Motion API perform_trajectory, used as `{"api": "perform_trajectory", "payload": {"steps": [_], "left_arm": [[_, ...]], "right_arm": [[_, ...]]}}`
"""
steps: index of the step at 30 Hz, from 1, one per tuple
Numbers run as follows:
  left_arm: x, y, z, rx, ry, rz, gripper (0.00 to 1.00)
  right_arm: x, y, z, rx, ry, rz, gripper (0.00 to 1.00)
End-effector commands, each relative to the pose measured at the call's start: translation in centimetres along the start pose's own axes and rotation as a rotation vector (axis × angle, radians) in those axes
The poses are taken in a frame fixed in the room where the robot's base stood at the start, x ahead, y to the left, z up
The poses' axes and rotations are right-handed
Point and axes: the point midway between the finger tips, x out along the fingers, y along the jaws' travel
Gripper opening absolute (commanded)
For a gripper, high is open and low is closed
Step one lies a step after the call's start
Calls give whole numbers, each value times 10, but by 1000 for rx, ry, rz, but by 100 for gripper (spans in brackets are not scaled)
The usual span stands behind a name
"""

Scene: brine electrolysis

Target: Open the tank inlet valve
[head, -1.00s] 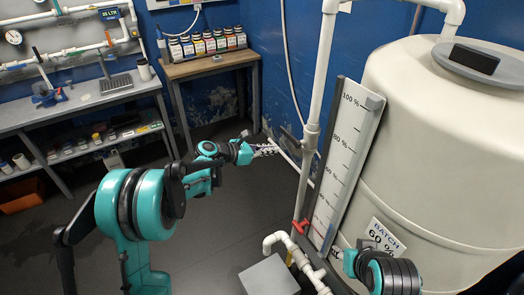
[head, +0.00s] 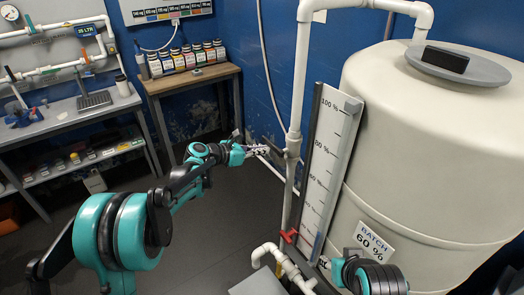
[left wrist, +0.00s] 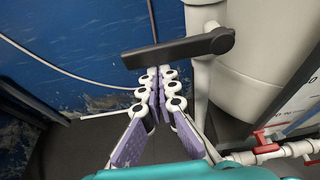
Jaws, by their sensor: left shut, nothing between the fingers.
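A dark grey lever handle (left wrist: 180,52) sits on the white vertical pipe (left wrist: 203,80) in the left wrist view and points left across the picture. In the head view this pipe (head: 301,70) stands left of the big cream tank (head: 400,130). My left gripper (head: 267,150) is shut and empty just left of the pipe. In the left wrist view its fingertips (left wrist: 158,72) lie close together at the lever's lower edge; I cannot tell whether they touch it. A red valve handle (head: 289,236) is lower down, also in the left wrist view (left wrist: 266,142). My right gripper (head: 334,266) shows only partly at bottom right.
A white level scale (head: 330,165) stands between pipe and tank. White pipes (head: 270,252) run low beside a grey box (head: 258,283). A wooden table (head: 190,78) with several bottles and a grey workbench (head: 70,118) stand at the back left. The floor between is clear.

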Motion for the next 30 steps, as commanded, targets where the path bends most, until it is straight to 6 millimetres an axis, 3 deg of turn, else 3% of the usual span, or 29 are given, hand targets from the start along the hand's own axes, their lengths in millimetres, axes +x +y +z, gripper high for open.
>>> {"api": "perform_trajectory", "payload": {"steps": [20, 30], "left_arm": [[-4, 2, 11, 142, -1, 50, 0], [-10, 0, 31, 399, -1, 139, 0]], "right_arm": [[-6, 0, -4, 0, 0, 0, 40], [-15, 0, -11, 0, 0, 0, 40]]}}
